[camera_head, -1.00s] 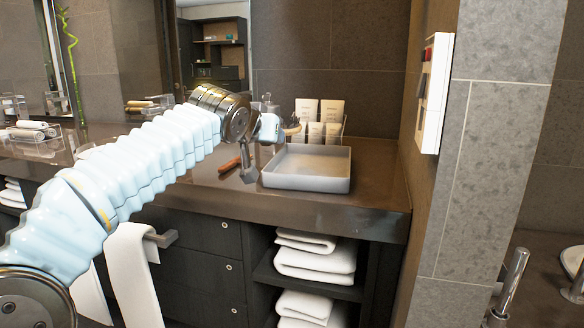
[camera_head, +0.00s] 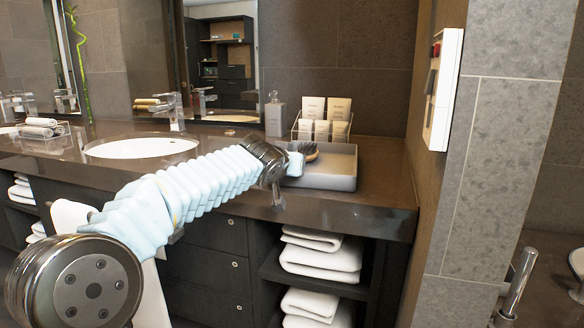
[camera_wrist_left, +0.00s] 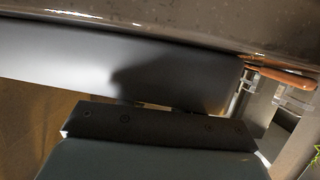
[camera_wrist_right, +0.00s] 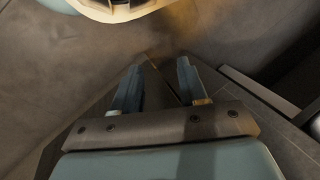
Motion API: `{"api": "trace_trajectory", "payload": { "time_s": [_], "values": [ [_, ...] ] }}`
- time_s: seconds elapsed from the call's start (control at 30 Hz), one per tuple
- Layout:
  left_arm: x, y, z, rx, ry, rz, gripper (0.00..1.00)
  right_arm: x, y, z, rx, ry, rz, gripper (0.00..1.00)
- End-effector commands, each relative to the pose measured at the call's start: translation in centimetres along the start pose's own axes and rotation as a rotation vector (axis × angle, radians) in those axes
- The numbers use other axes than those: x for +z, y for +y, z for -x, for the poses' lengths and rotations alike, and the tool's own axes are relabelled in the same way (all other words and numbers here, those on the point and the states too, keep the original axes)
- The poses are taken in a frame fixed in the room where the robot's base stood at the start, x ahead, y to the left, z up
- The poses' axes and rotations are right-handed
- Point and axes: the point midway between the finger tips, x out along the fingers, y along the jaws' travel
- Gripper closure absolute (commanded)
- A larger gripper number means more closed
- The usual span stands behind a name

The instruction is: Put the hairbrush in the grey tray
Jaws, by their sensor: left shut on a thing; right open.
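My left gripper (camera_head: 294,163) is shut on the hairbrush at the left side of the grey tray (camera_head: 335,182). The hairbrush's dark bristled head (camera_head: 309,151) shows just beyond the gripper, over the tray in the picture. Its orange-brown handle (camera_wrist_left: 282,76) crosses the left gripper's fingers (camera_wrist_left: 268,88) at the right of the left wrist view. The tray's pale grey wall (camera_wrist_left: 60,65) fills the left and middle of that view. I cannot tell whether the brush touches the tray. My right gripper (camera_wrist_right: 157,88) is open and empty in the right wrist view.
A clear holder with several white tubes (camera_head: 322,120) stands behind the tray, beside a soap bottle (camera_head: 275,115). A sink (camera_head: 140,147) lies to the left. The wall pillar (camera_head: 500,160) bounds the right. Folded towels (camera_head: 320,258) fill the shelf below.

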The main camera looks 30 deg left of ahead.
Motion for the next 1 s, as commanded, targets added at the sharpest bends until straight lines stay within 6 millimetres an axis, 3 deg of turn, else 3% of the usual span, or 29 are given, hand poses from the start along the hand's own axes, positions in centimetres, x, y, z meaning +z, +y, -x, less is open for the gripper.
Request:
{"api": "trace_trajectory", "payload": {
  "time_s": [0.03, 0.37, 0.4, 0.53, 0.87, 1.0],
  "values": [
    [0.9, 0.0, -0.4, -0.002, -0.018, -0.004, 1.0, 0.0, 0.1, -0.2, 0.0, 0.0, 0.0, 0.57],
    [2.0, 0.0, -0.9, -0.004, -0.026, -0.005, 1.0, -0.2, 0.8, -1.1, 0.004, 0.005, -0.004, 0.57],
    [1.9, 0.0, -0.8, -0.005, -0.027, -0.005, 0.62, -0.2, 0.7, -0.9, 0.005, 0.005, -0.004, 0.57],
    [1.9, -0.1, -0.9, -0.005, -0.028, -0.005, 0.43, -0.2, 0.7, -0.9, 0.004, 0.005, -0.004, 0.57],
    [1.9, 0.1, -0.8, -0.003, -0.027, -0.006, 0.43, -0.2, 0.7, -1.0, 0.004, 0.005, -0.004, 0.57],
    [1.1, 0.1, -0.5, -0.002, -0.027, -0.007, 0.43, -0.1, 0.1, -0.1, 0.001, 0.002, -0.001, 0.57]
  ]
}}
